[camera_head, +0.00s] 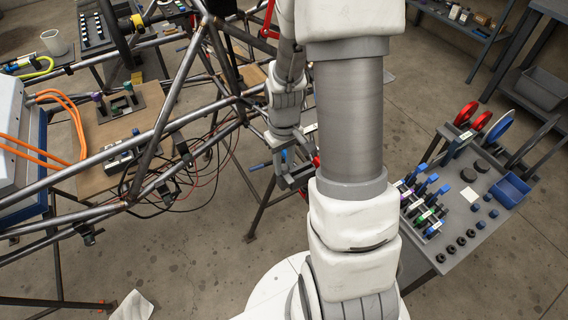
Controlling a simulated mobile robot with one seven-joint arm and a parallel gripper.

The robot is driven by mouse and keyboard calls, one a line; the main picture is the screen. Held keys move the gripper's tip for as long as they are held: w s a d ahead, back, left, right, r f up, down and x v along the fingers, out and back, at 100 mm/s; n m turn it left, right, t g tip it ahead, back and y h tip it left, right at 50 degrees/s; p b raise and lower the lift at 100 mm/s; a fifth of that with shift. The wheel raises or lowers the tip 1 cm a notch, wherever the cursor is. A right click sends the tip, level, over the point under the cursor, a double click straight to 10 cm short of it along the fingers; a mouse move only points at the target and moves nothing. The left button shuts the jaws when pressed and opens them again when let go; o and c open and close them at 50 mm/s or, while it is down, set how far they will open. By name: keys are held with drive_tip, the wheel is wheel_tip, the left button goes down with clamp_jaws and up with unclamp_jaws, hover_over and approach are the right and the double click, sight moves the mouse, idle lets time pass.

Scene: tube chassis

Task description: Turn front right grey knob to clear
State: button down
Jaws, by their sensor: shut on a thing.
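My gripper (290,172) is at the end of my white and grey arm, just right of the tube chassis (178,85) near the middle of the view. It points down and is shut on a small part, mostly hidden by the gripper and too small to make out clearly. I cannot tell the front right grey knob apart there, nor which way it is turned. A short blue piece (262,166) sticks out left of the gripper. A red piece (316,161) shows right beside it, partly hidden by my arm.
A grey table (468,222) at right holds blue-handled tools (428,190), black knobs and a blue bin (510,190). Bare tubes and loose cables (165,195) lie left of my gripper. Orange hoses (62,110) run at far left.

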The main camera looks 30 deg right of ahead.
sight(284, 167)
drive_tip(key=shift+m, duration=0.3)
drive_tip(key=c, duration=0.7)
unclamp_jaws()
drive_tip(key=shift+o, duration=0.2)
wheel_tip(284, 167, up, 18)
drive_tip(key=p, duration=0.2)
drive_tip(key=shift+f, duration=0.25)
drive_tip(key=s+a+r+t, duration=0.5)
drive_tip(key=s+a+r, duration=0.5)
drive_tip(key=s, duration=0.2)
drive_tip(key=shift+r+t, duration=0.3)
